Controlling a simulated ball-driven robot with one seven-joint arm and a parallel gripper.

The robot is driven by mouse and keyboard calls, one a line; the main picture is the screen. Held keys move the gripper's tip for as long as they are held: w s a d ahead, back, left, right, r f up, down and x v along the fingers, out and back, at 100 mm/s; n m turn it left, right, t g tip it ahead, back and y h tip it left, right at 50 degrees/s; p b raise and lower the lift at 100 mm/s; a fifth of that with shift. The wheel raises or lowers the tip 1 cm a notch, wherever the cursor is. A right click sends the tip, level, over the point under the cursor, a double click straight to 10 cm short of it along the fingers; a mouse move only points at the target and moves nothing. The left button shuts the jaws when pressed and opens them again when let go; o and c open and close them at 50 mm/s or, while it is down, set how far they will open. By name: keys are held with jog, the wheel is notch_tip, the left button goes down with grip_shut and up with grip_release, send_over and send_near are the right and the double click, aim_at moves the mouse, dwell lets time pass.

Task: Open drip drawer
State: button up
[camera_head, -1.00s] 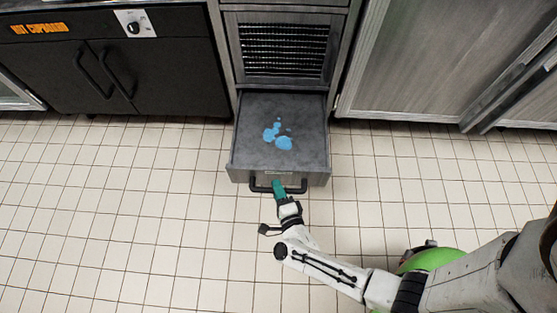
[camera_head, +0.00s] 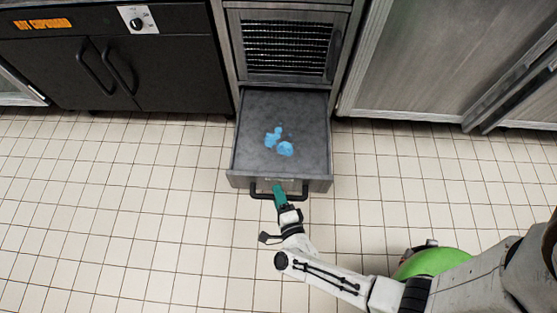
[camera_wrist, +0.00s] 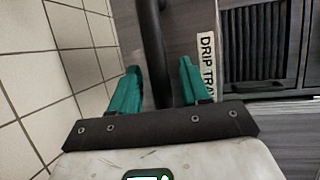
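The drip drawer (camera_head: 252,118) is pulled well out of the cabinet, and blue liquid (camera_head: 285,148) lies inside it. Its dark bar handle (camera_head: 262,196) runs across the drawer front. My gripper (camera_head: 279,190) is at the handle. In the wrist view the handle (camera_wrist: 155,50) passes between the two green fingers of my gripper (camera_wrist: 160,75). The fingers stand apart, with a small gap showing on each side of the bar. The "DRIP TRAY" label (camera_wrist: 206,65) on the drawer front is to the right of them.
A louvred vent panel (camera_head: 285,48) sits above the drawer. A black hot cupboard (camera_head: 165,75) stands at left, and metal cabinet doors (camera_head: 430,60) at right.

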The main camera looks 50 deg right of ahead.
jog(key=p+v, duration=0.2)
jog(key=v, duration=0.8)
jog(key=shift+s+a, duration=0.2)
jog(key=shift+s, duration=0.1)
jog(key=w+a+r+n+y, duration=0.3)
jog(key=w+n+y, duration=0.3)
jog(key=n, duration=0.1)
jog(key=w+a+r+n+y, duration=0.4)
jog(key=w+n+y, duration=0.1)
jog(key=w+n, duration=0.1)
jog(key=s+d+r+n+g+h+p, duration=0.1)
jog(key=s+d+r+n+g+h, duration=0.1)
jog(key=s+d+r+n+g, duration=0.5)
jog(key=s+d+r+n+g+h, duration=0.2)
jog(key=s+d+r+n+g, duration=0.2)
jog(key=s+d+r+g, duration=0.45)
notch_tip(320, 180, up, 28)
jog(key=w+d+t+p, duration=0.1)
jog(key=t+p, duration=0.1)
jog(key=p, duration=2.8)
jog(key=shift+w+f+t+p, duration=0.15)
jog(key=shift+w+t+p, duration=0.15)
jog(key=shift+t+p, duration=0.1)
